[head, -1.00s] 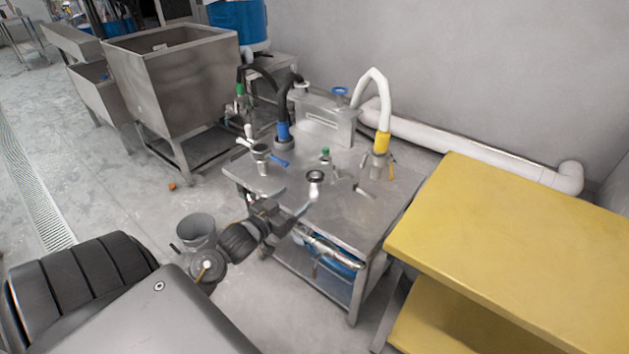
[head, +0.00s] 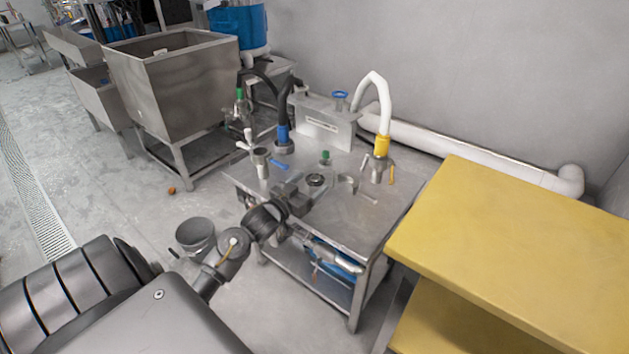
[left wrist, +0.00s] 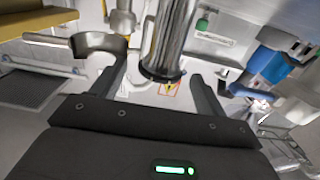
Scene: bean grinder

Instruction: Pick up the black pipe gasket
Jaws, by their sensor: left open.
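The black pipe gasket (head: 316,180) shows in the head view as a dark ring at the top of a short upright metal pipe on the steel table. In the left wrist view a shiny metal pipe (left wrist: 163,40) stands between my fingers, with a dark rim, likely the gasket (left wrist: 160,75), at its near end. My left gripper (head: 311,188) is open, with its fingers close to the pipe, one to either side in the left wrist view (left wrist: 158,88). I cannot tell whether they touch it. My right gripper is not in view.
A grey cup-shaped fitting (head: 348,183) stands close to the right of the gasket. Hoses with blue (head: 283,134) and yellow (head: 382,147) collars rise behind. A yellow bench (head: 520,220) stands to the right. The steel table (head: 345,225) has bare room at its front.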

